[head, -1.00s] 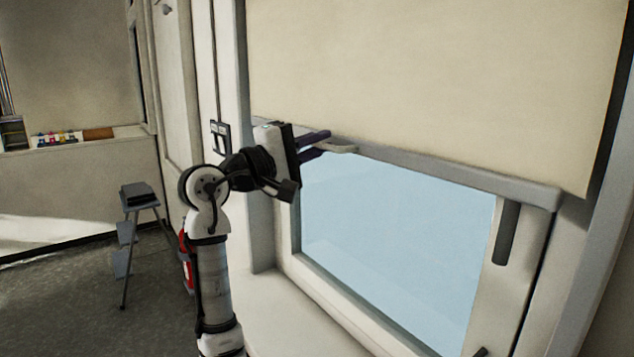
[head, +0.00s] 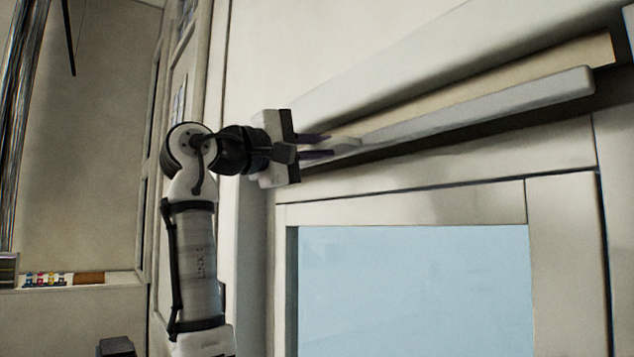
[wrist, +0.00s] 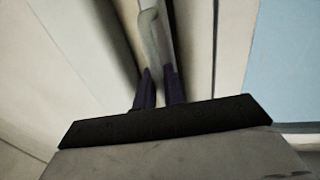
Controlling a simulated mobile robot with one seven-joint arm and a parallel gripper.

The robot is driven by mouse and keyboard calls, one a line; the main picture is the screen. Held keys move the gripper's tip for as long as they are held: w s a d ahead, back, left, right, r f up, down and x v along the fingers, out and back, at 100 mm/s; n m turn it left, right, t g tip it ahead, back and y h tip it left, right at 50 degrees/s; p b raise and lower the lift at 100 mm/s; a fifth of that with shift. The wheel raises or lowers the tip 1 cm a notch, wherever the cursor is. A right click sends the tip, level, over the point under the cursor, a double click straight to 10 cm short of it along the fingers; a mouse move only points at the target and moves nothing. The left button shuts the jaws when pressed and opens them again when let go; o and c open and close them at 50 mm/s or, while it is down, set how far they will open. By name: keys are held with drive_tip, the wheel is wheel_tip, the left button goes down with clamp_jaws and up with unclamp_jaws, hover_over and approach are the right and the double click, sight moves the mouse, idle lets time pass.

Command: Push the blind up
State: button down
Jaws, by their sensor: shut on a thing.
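The blind (head: 490,72) is a cream sheet with a grey bottom bar (head: 480,108). Only a narrow strip of the sheet shows above the bar, near the top of the window frame. The window pane (head: 415,290) is uncovered below the bar.
A pale wall and door frame (head: 180,110) stand to the left of the window. A ledge with small coloured items (head: 48,279) is at the far left. The space in front of the pane is clear.

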drive_tip(key=shift+r, duration=0.75)
drive_tip(key=shift+s, duration=0.1)
drive_tip(key=c, duration=1.6)
unclamp_jaws()
drive_tip(key=shift+f, duration=0.15)
drive_tip(key=shift+a, duration=0.2)
drive_tip(key=b+v, duration=0.4)
drive_tip(key=v, duration=0.9)
drive_tip(key=shift+s, duration=0.15)
drive_tip(key=shift+a, duration=0.15)
